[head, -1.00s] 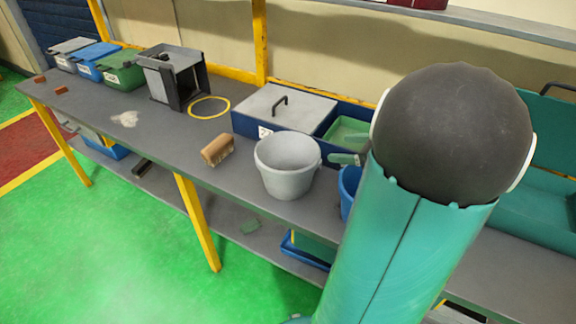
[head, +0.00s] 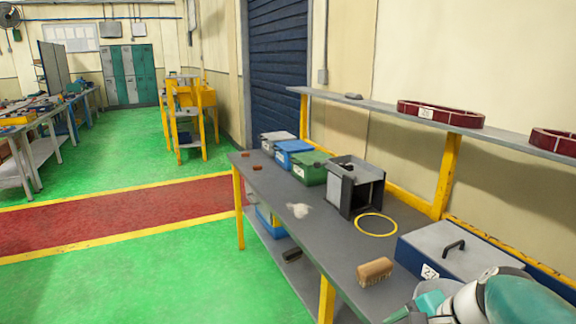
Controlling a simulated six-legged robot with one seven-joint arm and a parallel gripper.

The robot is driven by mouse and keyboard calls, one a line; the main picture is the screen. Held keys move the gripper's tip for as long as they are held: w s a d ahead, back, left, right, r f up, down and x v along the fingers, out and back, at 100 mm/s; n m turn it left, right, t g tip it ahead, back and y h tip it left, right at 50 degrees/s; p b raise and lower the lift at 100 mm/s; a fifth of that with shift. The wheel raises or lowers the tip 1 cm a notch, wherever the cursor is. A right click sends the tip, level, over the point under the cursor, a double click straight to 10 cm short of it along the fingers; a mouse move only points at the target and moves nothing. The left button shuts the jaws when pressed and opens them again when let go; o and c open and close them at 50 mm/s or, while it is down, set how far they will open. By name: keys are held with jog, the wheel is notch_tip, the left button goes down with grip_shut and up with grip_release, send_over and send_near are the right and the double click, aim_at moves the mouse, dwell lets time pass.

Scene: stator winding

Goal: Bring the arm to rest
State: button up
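My arm shows at the lower right corner as white and teal links, cut off by the picture edge. The teal end part, which looks like my gripper (head: 418,306), is low at the bottom edge, in front of the grey bucket (head: 436,286). Its fingertips are too small and partly cut off, so I cannot tell whether it is open or shut. I see nothing held in it. My arm hides most of the bucket.
The grey workbench (head: 330,238) holds a wooden brush (head: 375,271), a yellow ring (head: 376,225), an open grey box (head: 355,188), a blue lidded case (head: 450,250) and several small bins. A shelf with dark red rings (head: 440,114) runs above. Green floor (head: 150,270) is free at left.

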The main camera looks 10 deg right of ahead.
jog(key=s+a+r+n+t+h, duration=0.1)
jog(key=s+a+n+h, duration=0.3)
jog(key=a+n, duration=0.5)
jog(key=r+n, duration=0.1)
jog(key=n, duration=0.4)
jog(key=shift+s+a+r, duration=0.15)
jog(key=shift+s+r, duration=0.05)
jog(key=shift+r, duration=0.2)
jog(key=c, duration=0.7)
jog(key=shift+c, duration=0.4)
jog(key=shift+d, duration=0.25)
